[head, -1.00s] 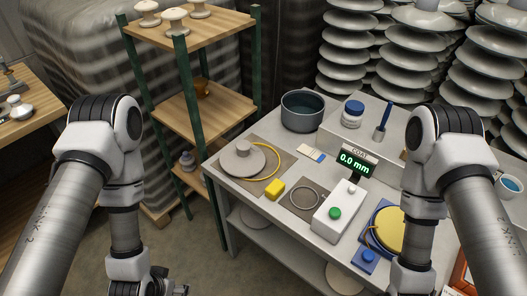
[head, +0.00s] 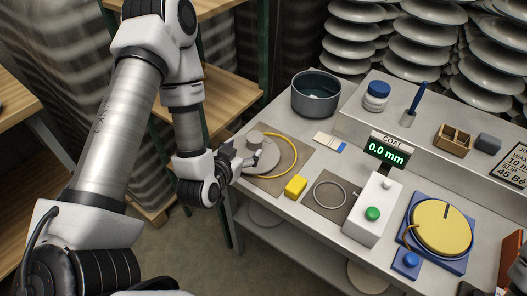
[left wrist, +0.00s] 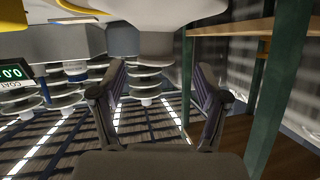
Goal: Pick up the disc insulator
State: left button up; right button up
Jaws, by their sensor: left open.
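The disc insulator (head: 268,158) is a grey disc with a round cap (head: 255,139), lying on a brown mat on the grey table. My left gripper (head: 242,162) is at the disc's left edge and hides part of it. I cannot tell whether the gripper touches the insulator. My right gripper is out of view.
A yellow cable ring (head: 294,163) curves round the disc's right side, near a yellow block (head: 295,186). A dark pot (head: 316,94) stands behind. The gauge box (head: 372,210) reads 0.0 mm. A green-post shelf (head: 218,92) stands left of the table.

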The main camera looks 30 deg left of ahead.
aim_at(252, 145)
pick_arm(q)
jog(key=shift+w+f+b, duration=0.65)
jog(key=shift+w+b, duration=0.15)
jog(key=shift+b, duration=0.3)
jog(key=shift+w, duration=0.4)
jog(key=p+x, duration=0.1)
jog(key=x, duration=0.3)
jog(key=shift+w+f, duration=0.25)
jog(key=shift+w, duration=0.05)
grip_shut()
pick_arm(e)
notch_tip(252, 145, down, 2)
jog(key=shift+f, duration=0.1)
